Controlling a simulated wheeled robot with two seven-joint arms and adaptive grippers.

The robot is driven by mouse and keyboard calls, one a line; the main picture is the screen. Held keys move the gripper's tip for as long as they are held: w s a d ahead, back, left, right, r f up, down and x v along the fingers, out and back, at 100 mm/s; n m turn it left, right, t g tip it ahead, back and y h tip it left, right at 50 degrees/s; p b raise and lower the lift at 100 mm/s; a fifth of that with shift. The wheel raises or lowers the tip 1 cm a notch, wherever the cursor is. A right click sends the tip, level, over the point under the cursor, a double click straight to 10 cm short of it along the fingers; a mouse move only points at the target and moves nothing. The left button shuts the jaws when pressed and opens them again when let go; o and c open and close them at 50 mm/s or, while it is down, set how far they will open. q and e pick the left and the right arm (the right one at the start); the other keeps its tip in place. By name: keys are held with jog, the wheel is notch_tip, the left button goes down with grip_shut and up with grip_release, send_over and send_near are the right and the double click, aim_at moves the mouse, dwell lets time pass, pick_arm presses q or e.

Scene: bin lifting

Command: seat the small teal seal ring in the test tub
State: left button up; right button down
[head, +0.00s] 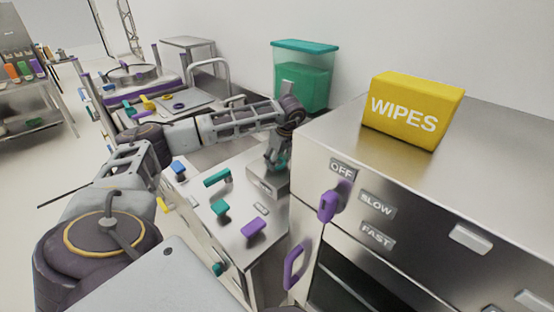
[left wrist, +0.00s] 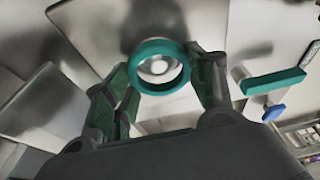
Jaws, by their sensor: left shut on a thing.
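My left gripper (head: 276,158) reaches across the steel counter and points down just above a small steel box (head: 266,187). In the left wrist view its fingers (left wrist: 160,68) are closed on a small teal ring (left wrist: 135,60), one finger on each side. A pale round steel part shows through the ring's opening; I cannot tell whether the ring touches it. In the head view the ring is mostly hidden by the gripper. I cannot tell for sure whether the small steel box is the test tub. My right gripper is not in view.
A steel cabinet with a purple knob (head: 327,206) and a yellow WIPES box (head: 415,108) stands close to the right. A teal-lidded container (head: 304,62) stands behind. Teal handles (head: 217,177) and a purple one (head: 253,229) stick up from the counter. A tray with small parts lies further back.

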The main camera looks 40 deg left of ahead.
pick_arm(q)
jog(key=shift+f, duration=0.35)
dwell(0.3)
jog(key=o, duration=0.9)
jog(key=shift+v, duration=6.05)
jog(key=shift+f, duration=0.1)
